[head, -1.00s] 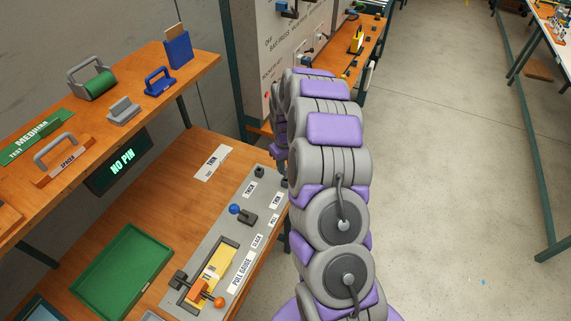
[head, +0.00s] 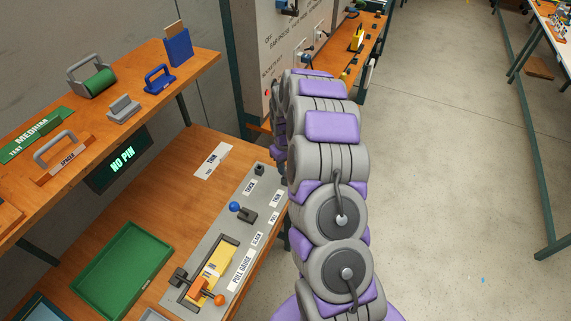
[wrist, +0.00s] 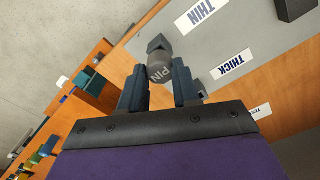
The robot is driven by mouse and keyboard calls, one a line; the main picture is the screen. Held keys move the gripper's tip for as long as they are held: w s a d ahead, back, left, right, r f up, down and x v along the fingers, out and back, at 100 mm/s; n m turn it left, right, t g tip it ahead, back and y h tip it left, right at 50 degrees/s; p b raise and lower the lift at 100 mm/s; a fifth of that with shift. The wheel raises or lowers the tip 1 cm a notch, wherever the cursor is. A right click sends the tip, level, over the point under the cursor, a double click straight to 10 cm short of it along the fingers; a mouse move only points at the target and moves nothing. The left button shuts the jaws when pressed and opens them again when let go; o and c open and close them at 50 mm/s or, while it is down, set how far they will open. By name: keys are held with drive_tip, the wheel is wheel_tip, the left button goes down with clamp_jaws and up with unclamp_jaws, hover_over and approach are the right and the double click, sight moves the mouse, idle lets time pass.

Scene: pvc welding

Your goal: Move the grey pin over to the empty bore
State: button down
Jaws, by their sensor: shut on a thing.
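In the wrist view, the grey pin (wrist: 160,70), with PIN written on its end, is between the fingertips of my gripper (wrist: 161,84). The jaws are shut on it. A dark square block (wrist: 158,43) shows just behind the pin, near the THIN label; I cannot tell whether the pin touches it. In the head view, a dark block (head: 259,170) stands by the THICK label on the grey panel (head: 228,222). My arm hides the gripper and pin there. The inside of either block cannot be seen.
A display (head: 120,163) reads NO PIN. The panel also carries a blue-knobbed lever (head: 236,207) and a yellow gauge piece (head: 217,263) with an orange handle. A green tray (head: 122,268) lies to the left. The shelf above holds several handled tools. Open floor lies to the right.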

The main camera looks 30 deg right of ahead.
sight(286, 168)
drive_tip(key=shift+f, duration=1)
drive_tip(key=c, duration=0.7)
unclamp_jaws()
drive_tip(key=shift+c, duration=0.2)
wheel_tip(286, 168, up, 17)
drive_tip(key=p, duration=0.2)
drive_tip(key=shift+r+p, duration=0.15)
drive_tip(key=shift+p, duration=0.15)
